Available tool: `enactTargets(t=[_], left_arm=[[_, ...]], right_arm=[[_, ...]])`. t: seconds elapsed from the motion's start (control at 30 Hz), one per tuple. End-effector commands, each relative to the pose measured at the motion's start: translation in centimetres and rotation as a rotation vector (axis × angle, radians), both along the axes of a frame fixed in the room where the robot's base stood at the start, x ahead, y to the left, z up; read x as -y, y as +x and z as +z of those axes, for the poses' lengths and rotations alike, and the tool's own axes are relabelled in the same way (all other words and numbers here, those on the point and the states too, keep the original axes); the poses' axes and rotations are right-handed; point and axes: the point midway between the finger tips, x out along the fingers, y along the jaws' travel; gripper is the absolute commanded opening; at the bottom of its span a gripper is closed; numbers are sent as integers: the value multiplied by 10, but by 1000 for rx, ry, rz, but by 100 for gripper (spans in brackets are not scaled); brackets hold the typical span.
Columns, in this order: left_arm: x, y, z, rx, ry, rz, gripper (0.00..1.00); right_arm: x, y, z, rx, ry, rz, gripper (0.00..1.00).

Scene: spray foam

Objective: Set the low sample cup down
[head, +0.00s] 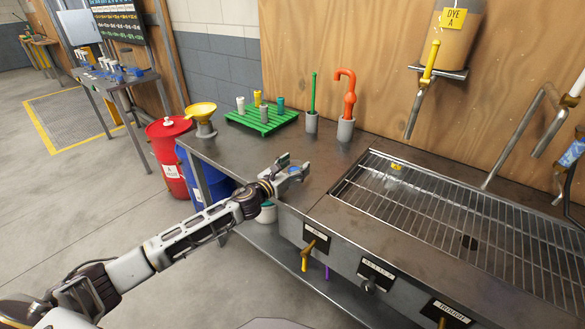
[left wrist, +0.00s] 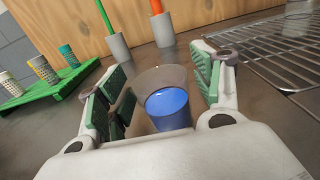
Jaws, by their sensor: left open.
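The low sample cup (left wrist: 167,108) is a short clear cup with blue liquid, upright between the fingers of my left gripper (head: 294,166) in the left wrist view. The green-padded fingers are spread open on either side of it, with a visible gap on the right. In the head view, the gripper is over the near part of the steel bench, left of the sink grate, and the cup shows only as a small blue patch between the fingers. The frames do not clearly show whether the cup's base touches the bench. My right gripper is not in view.
The steel bench (head: 240,160) is bare around my left gripper. Behind stand a green rack (head: 262,122) with small patterned cups and two grey holders with a green rod (head: 313,92) and an orange hooked tool (head: 349,95). A wire grate (head: 470,225) lies right.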

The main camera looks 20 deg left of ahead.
Motion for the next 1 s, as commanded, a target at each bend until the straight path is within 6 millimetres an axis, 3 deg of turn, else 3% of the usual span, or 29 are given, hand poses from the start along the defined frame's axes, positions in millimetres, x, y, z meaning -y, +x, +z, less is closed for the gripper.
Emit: enactTargets(t=[0.37,1.0], left_arm=[[-4,-8,2,0,0,1,66],[-19,-52,1,-1,0,0,66]], right_arm=[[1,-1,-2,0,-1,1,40],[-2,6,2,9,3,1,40]])
